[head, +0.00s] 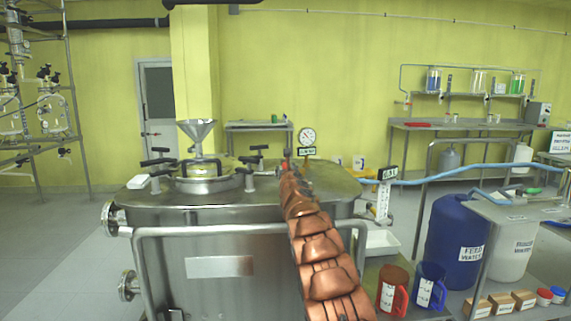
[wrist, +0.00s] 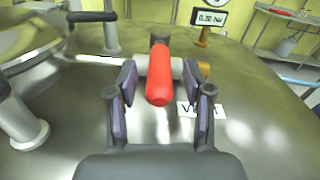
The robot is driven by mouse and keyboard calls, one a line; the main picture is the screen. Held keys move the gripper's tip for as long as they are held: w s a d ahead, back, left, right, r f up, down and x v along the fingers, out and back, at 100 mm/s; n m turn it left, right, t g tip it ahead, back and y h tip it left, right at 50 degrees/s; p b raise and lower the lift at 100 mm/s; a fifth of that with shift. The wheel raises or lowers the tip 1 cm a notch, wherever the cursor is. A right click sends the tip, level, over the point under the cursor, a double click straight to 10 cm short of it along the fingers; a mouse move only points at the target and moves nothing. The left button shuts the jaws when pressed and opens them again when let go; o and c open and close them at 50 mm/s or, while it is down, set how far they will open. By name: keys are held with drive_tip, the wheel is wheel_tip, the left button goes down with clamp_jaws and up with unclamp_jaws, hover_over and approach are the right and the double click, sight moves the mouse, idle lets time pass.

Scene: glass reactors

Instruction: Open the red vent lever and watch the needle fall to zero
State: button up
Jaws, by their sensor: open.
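The red vent lever (wrist: 158,82) shows in the wrist view, on a grey valve body on top of the steel vessel (wrist: 255,110). A white label (wrist: 198,124), partly covered, lies beside it. My gripper (wrist: 162,90) is open, with one finger on each side of the lever; I cannot tell whether either touches it. In the head view my copper-coloured arm reaches over the vessel (head: 215,258) and hides most of the lever. The pressure gauge (head: 307,136) stands behind on the lid with a white dial; its needle is too small to read. A small display (wrist: 209,17) sits below it.
A steel rail (head: 240,229) runs along the vessel's front. A blue drum (head: 459,240) and a side table are at the right.

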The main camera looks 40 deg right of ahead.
drive_tip(key=shift+w+d+r+p, duration=0.15)
drive_tip(key=shift+w+d+p, duration=0.25)
drive_tip(key=shift+p, duration=0.4)
drive_tip(key=shift+w+d+r+p, duration=0.15)
drive_tip(key=shift+w+p, duration=0.3)
drive_tip(key=shift+p, duration=0.3)
drive_tip(key=shift+w+d+f+p, duration=0.25)
drive_tip(key=shift+w+d+p, duration=0.25)
drive_tip(key=shift+p, duration=0.55)
drive_tip(key=shift+f, duration=0.1)
clamp_jaws()
